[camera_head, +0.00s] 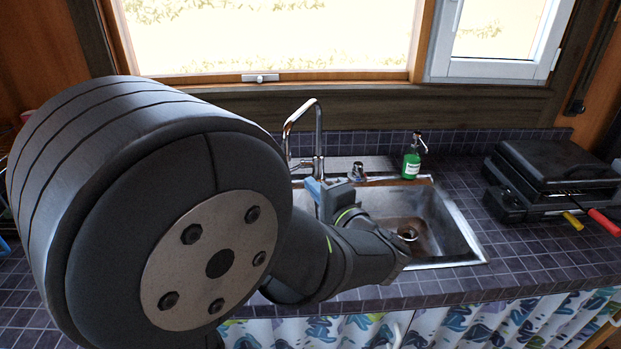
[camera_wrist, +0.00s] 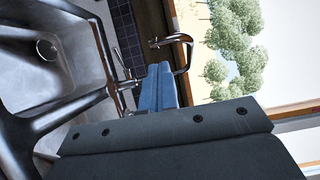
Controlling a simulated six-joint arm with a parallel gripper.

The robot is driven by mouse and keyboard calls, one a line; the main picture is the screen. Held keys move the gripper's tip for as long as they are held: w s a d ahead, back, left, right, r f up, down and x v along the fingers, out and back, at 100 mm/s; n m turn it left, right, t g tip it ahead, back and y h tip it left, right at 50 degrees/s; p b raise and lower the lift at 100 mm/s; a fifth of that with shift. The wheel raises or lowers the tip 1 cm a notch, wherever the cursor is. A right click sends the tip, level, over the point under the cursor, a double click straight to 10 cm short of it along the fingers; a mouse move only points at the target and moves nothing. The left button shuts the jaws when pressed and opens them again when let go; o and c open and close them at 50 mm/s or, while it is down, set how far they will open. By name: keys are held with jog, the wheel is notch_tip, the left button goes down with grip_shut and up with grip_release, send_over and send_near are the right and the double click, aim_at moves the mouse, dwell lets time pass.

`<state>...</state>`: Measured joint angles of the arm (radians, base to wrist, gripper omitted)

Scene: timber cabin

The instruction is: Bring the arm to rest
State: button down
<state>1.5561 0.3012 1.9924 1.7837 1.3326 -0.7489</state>
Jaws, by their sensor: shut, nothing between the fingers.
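My gripper (camera_head: 316,187) is in the head view, over the left part of the sink (camera_head: 455,222), in front of the tap (camera_head: 318,125). Its blue fingers also show in the wrist view (camera_wrist: 159,72), together and with nothing between them. My arm comes from the left foreground and hides the left part of the sink and some of the counter. I cannot tell the exact gap between the fingers and the tap.
A green soap bottle (camera_head: 411,163) stands behind the sink. A black grill (camera_head: 552,172) sits on the tiled counter (camera_head: 515,262) at right, with red-handled and yellow-handled tools (camera_head: 604,222) beside it. A window (camera_head: 265,35) is behind. A patterned curtain (camera_head: 470,325) hangs below the counter.

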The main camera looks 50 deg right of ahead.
dwell(0.4)
jog(key=d+x, duration=0.1)
jog(key=x, duration=1.1)
jog(key=shift+d, duration=0.35)
jog(key=shift+w, duration=0.1)
